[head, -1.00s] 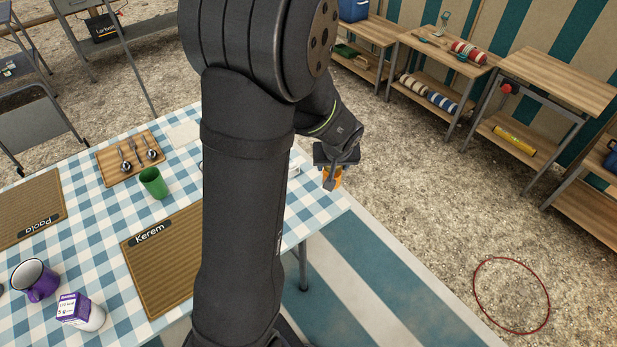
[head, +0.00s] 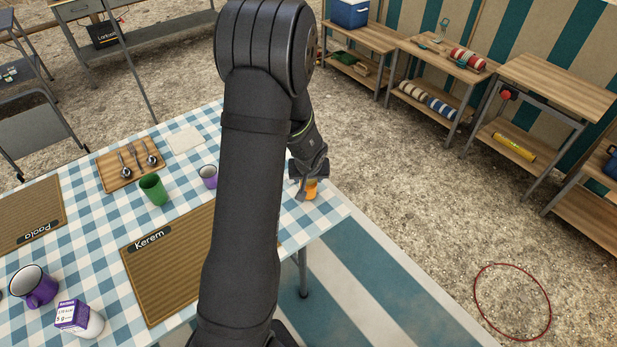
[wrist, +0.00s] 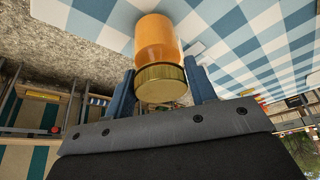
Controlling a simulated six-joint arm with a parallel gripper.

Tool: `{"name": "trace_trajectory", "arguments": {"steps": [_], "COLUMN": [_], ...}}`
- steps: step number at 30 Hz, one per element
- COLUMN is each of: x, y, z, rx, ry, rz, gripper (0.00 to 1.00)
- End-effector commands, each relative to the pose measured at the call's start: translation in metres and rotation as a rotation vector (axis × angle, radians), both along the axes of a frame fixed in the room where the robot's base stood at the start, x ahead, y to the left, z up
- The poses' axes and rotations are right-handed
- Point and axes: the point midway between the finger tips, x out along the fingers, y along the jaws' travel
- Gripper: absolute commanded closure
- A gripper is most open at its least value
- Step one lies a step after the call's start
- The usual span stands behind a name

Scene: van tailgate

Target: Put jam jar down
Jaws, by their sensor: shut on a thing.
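The jam jar (wrist: 157,42) is orange with a gold lid. In the wrist view my gripper (wrist: 162,88) is shut on it, with a blue finger on each side of the lid. In the head view the jar (head: 311,189) shows as a small orange shape below my gripper (head: 303,182), near the right corner of the checked table (head: 330,212). I cannot tell whether the jar's base touches the tablecloth.
A purple mug (head: 208,176) and a green cup (head: 153,189) stand left of my arm. A cutlery board (head: 113,179), a white napkin (head: 186,140) and the Kerem placemat (head: 150,285) lie on the cloth. My arm hides part of the table.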

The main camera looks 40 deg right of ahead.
Motion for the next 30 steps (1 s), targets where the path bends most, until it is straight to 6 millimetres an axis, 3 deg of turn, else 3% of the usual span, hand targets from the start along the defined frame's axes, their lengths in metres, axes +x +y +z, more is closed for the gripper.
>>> {"name": "trace_trajectory", "arguments": {"steps": [8, 9, 12, 23, 30], "x": [0.0, 0.0, 0.0, 0.0, -0.01], "y": [0.0, 0.0, 0.0, 0.0, 0.007], "z": [-0.003, -0.003, -0.003, 0.003, 0.032], "rx": [0.0, 0.0, 0.0, -0.002, -0.003], "ry": [0.0, 0.0, 0.0, 0.0, -0.002], "rz": [0.0, 0.001, 0.001, 0.001, 0.001], "gripper": [0.81, 0.41, 0.27, 0.27, 0.27]}}
